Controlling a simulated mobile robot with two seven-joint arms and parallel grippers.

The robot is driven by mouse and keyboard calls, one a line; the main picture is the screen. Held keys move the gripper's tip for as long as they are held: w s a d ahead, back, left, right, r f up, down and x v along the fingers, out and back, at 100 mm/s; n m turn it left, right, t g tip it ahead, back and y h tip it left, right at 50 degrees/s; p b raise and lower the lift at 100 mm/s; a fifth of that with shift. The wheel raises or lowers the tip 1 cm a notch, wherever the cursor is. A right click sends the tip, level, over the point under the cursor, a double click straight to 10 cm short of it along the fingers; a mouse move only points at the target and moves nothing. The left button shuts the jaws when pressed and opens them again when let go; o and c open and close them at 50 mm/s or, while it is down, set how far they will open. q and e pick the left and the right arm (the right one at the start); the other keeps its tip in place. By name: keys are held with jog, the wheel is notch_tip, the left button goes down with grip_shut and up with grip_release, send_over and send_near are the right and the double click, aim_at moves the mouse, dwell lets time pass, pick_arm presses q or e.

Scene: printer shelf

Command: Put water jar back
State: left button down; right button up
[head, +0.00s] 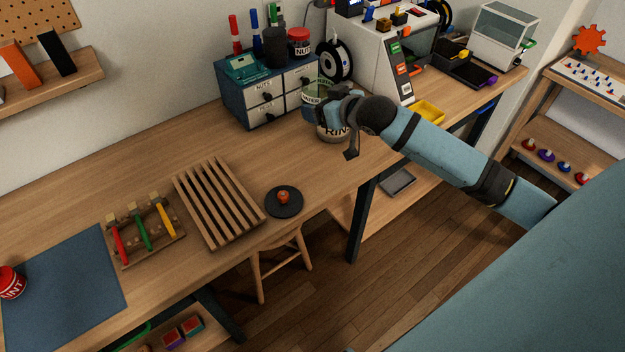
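A translucent greenish jar (311,91) with a partly hidden label, apparently reading "WATER", is in the head view in front of the drawer cabinet. A wider pot (334,133) with a label starting "RIN" is just below and right of it, partly covered by my arm. My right gripper (340,118) is at these two, overlapping the jar's right side and the pot's top. A dark part of it hangs down in front of the pot. Its fingertips are mostly hidden, so I cannot tell whether it grips the jar or whether the jar stands on the table. My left gripper is not in view.
The blue drawer cabinet (262,97) and white printer (378,48) stand behind. A slatted rack (218,203), round black dish (284,202), colored-handled tool rack (145,233) and blue mat (70,290) lie leftward. A yellow tray (428,112) is right. The table behind the slatted rack is clear.

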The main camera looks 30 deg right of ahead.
notch_tip(320, 180, down, 17)
jog(key=shift+s+r, duration=0.1)
jog(key=shift+r, duration=0.1)
jog(key=shift+f, duration=1.55)
